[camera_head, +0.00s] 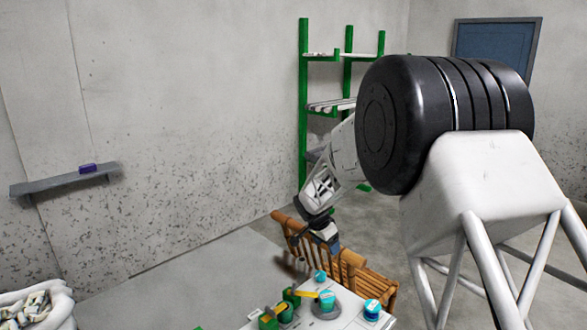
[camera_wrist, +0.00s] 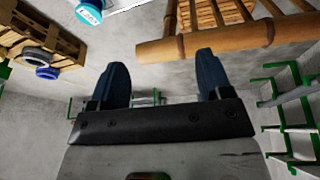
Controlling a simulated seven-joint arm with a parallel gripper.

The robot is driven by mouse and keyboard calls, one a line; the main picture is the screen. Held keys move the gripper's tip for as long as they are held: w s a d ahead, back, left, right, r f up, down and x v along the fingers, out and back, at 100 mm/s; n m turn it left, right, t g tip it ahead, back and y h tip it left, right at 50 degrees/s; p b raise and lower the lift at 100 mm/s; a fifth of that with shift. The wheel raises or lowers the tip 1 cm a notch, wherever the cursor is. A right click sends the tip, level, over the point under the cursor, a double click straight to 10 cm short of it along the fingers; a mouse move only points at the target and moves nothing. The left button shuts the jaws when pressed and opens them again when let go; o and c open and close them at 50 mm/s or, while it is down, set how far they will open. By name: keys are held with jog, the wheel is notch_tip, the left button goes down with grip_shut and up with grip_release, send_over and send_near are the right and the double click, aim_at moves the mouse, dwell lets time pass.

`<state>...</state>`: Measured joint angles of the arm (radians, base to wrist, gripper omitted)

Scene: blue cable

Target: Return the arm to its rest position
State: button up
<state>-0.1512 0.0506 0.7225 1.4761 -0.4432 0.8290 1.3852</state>
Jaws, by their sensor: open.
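My gripper (camera_head: 325,240) hangs at the end of my arm in the head view, above and beside a bamboo bench and near the back of a white worktable. The wrist view shows my gripper (camera_wrist: 162,60) with its two dark blue fingers spread wide. Nothing is between them. The bamboo bench (camera_wrist: 190,46) lies beyond the fingertips in that view, and I see no contact. I cannot make out a blue cable in either view. Part of my arm is hidden behind its large black joint.
The white worktable (camera_head: 343,306) carries green and teal parts at the bottom of the head view. The bamboo bench (camera_head: 364,281) stands behind it. A green shelf rack (camera_head: 303,110) stands at the back wall. A wall shelf (camera_head: 65,183) is at left.

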jog(key=s+d+r+n+y, duration=0.1)
jog(key=s+d+r+n, duration=0.2)
jog(key=s+r, duration=0.75)
jog(key=s+d+r+n+y, duration=0.1)
jog(key=s+d+r+n, duration=0.15)
jog(key=s+r, duration=0.85)
jog(key=s+d+f+n+y, duration=0.1)
jog(key=s+n, duration=0.4)
jog(key=s, duration=2.6)
jog(key=shift+s+d+f+t+y, duration=0.15)
jog(key=shift+d+f+t+y, duration=0.2)
jog(key=shift+f, duration=0.35)
